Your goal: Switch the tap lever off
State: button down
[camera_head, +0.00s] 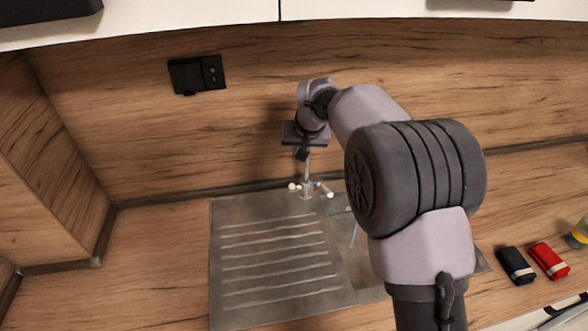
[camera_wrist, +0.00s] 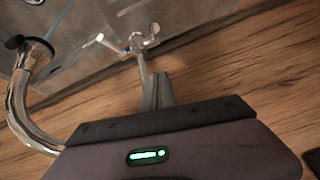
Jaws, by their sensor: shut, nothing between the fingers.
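The chrome tap (camera_head: 307,186) stands at the back edge of the steel sink. White-tipped levers show at its base, one on the left (camera_head: 293,186) and one on the right (camera_head: 329,194), with small red and blue marks. In the wrist view the left lever (camera_wrist: 101,38) and right lever (camera_wrist: 153,29) lie beyond my fingertips, and the curved chrome spout (camera_wrist: 17,105) is at the left. My gripper (camera_head: 302,154) is shut and empty above the tap base; its fingers also show in the wrist view (camera_wrist: 157,80). I cannot tell whether it touches the tap. My arm hides part of the sink.
The ribbed steel drainboard (camera_head: 275,255) lies left of the bowl (camera_head: 350,245), where a thin bluish line shows. A black socket (camera_head: 196,75) is on the splashback. The left counter is clear.

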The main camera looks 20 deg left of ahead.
aim_at(293, 186)
jog(key=f, duration=0.3)
jog(key=a+f+b, duration=0.1)
jog(key=f, duration=0.3)
jog(key=w+a+f+b, duration=0.1)
jog(key=f, duration=0.2)
jog(key=shift+f, duration=0.25)
jog(key=shift+s+d+f, duration=0.1)
jog(key=shift+s+f, duration=0.1)
jog(key=shift+f, duration=0.05)
